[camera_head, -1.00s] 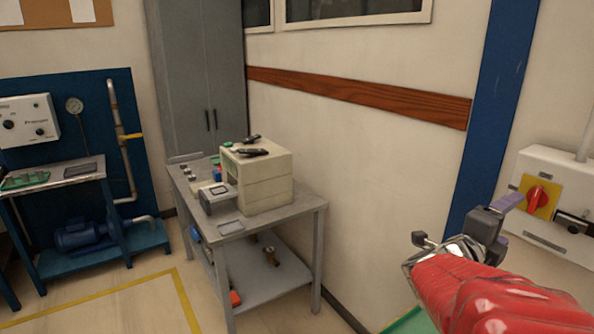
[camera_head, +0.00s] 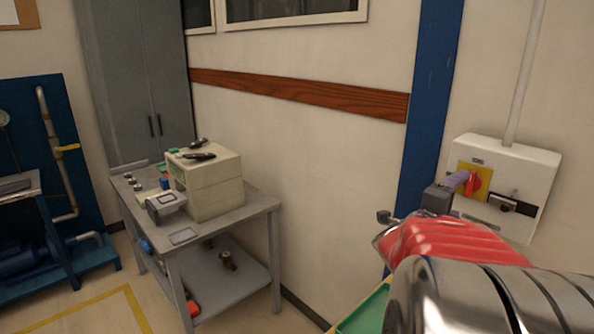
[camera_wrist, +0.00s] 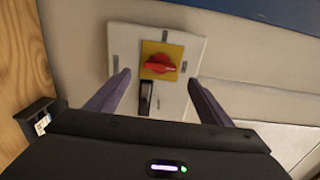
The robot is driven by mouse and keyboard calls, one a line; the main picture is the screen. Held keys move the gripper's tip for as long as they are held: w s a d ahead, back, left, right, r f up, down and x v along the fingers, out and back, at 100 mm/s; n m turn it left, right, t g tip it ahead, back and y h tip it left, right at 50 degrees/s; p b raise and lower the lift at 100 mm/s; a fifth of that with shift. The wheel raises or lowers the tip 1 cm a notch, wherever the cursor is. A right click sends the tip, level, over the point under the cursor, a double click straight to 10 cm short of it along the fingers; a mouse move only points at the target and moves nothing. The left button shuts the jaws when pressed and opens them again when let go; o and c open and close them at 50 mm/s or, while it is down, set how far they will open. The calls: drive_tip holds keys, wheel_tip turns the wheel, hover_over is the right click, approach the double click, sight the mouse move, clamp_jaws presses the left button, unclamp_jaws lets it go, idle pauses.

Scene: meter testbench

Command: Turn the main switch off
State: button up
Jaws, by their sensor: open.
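The main switch is a red rotary knob (camera_head: 475,181) on a yellow plate (camera_head: 486,164), set in a white box (camera_head: 525,165) on the wall at the right. In the wrist view the knob (camera_wrist: 158,65) shows on its yellow plate (camera_wrist: 163,48), ahead of the gap between my fingers. My gripper (camera_wrist: 160,95) is open, with one purple finger on each side of the switch in that view. The fingers look short of the knob; contact is not visible. In the head view my gripper (camera_head: 458,181) partly covers the knob's left side.
A dark latch (camera_head: 508,204) sits beside the knob on the box, and a conduit (camera_head: 524,75) rises from the box top. A blue post (camera_head: 428,100) stands left of the box. A grey workbench (camera_head: 235,215) with instruments stands further left.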

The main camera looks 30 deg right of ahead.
sight(469, 186)
drive_tip(key=shift+w+d, duration=0.2)
drive_tip(key=shift+d, duration=1.05)
drive_tip(key=shift+w+d, duration=0.15)
drive_tip(key=shift+d, duration=1.1)
drive_tip(key=shift+w+d, duration=0.2)
drive_tip(key=shift+d, duration=1.05)
drive_tip(key=shift+c, duration=0.2)
drive_tip(key=c, duration=1)
